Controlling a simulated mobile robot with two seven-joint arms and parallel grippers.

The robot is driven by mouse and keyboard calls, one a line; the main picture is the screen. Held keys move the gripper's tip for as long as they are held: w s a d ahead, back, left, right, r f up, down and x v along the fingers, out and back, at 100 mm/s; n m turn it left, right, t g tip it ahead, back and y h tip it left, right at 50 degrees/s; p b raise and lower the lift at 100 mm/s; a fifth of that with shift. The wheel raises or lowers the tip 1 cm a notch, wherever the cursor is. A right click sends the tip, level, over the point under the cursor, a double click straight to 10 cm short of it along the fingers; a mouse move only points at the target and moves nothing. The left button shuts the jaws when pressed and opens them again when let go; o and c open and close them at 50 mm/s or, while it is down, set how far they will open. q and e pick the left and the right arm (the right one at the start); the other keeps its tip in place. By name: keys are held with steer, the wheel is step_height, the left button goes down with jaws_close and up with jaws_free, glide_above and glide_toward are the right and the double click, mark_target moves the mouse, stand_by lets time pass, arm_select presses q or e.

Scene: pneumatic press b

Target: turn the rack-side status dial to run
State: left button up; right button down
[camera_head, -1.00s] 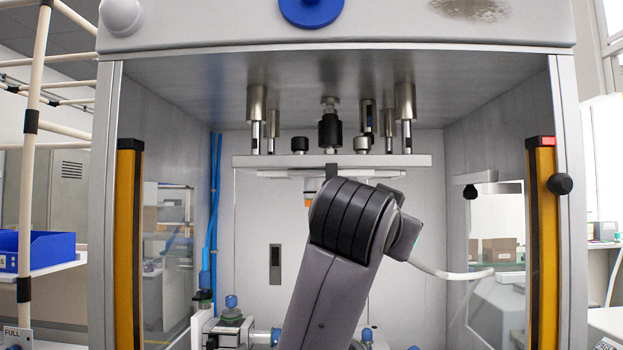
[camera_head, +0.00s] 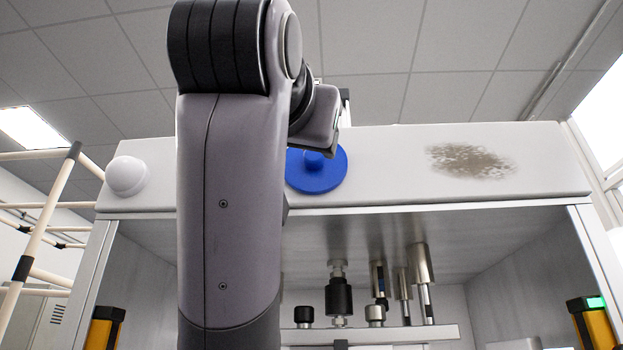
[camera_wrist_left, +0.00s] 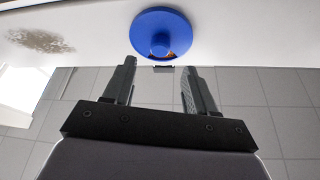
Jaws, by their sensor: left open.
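A round blue dial (camera_head: 317,170) with a raised centre knob sits on the front of the press's pale header. My arm and hand cover part of its left and upper edge in the head view. The dial also shows in the left wrist view (camera_wrist_left: 160,22), with a small orange mark by its knob. My left gripper (camera_wrist_left: 159,66) is open and empty, its two fingers apart and pointing toward the dial. The knob appears beyond the gap between the fingertips, with no contact visible. In the head view the fingers are mostly hidden. My right gripper is not in view.
A white dome (camera_head: 126,175) is on the header's left end, and a brownish stain (camera_head: 470,160) is to the right. Below is the press opening with its plate (camera_head: 420,335) and posts. A pale tube rack (camera_head: 45,215) stands at left. Space above the header is free.

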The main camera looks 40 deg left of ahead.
mark_target(313, 155)
arm_select(q)
steer(key=p+x, duration=0.2)
steer(key=x, duration=0.4)
steer(key=shift+f, duration=0.1)
jaws_close()
